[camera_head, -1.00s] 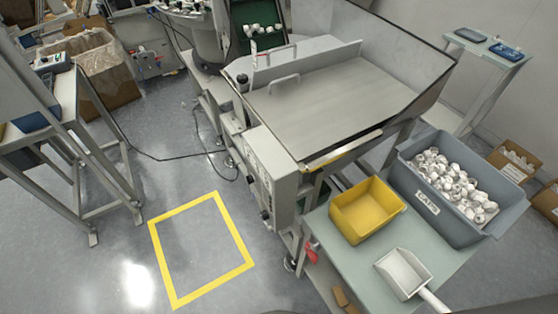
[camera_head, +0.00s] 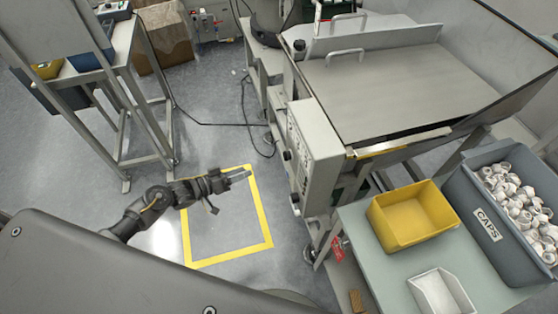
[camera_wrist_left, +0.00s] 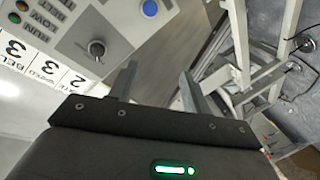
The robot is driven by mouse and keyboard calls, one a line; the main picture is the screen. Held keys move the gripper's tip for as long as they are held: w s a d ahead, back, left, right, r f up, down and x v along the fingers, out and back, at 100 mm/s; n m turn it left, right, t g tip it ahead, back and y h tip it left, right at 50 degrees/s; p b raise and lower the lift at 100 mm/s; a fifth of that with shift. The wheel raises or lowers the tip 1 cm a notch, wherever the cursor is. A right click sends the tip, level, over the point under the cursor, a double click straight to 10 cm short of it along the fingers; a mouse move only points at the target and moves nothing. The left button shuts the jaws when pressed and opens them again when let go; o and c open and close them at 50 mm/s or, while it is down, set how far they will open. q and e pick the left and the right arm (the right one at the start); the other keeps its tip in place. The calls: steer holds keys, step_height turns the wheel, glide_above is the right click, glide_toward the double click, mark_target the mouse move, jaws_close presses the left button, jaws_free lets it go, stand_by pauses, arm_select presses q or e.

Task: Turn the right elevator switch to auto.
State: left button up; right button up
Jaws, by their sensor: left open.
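The grey control box (camera_head: 312,160) on the front of the machine carries dark knobs on its left-facing side; their settings are too small to read. My left gripper (camera_head: 243,174) is open and empty, left of this box and apart from it, above the yellow floor square. In the left wrist view a grey panel (camera_wrist_left: 120,30) with a black rotary switch (camera_wrist_left: 97,48) and a blue button (camera_wrist_left: 150,9) lies beyond the open fingers (camera_wrist_left: 157,82). Lettering beside the switch is rotated and partly cut off, so I cannot tell its name or position. My right gripper is out of view.
A yellow bin (camera_head: 412,216), a white scoop (camera_head: 442,293) and a grey caps crate (camera_head: 488,225) stand on the table at right. A metal stand (camera_head: 150,150) is at left. The floor within the yellow square (camera_head: 264,222) looks clear.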

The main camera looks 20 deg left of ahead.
mark_target(287, 156)
arm_select(q)
steer(key=s+d+r+m+g+h, duration=0.1)
steer(key=d+r+m+g+h, duration=0.2)
steer(key=r, duration=0.6)
steer(key=w+d+n+h, duration=0.1)
steer(key=w+d, duration=0.4)
steer(key=d, duration=0.4)
steer(key=shift+w+d+t+p, duration=0.15)
steer(key=shift+w+t+p, duration=0.2)
steer(key=shift+t+p, duration=0.1)
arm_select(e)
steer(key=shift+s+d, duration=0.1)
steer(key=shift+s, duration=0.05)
arm_select(q)
steer(key=c, duration=1)
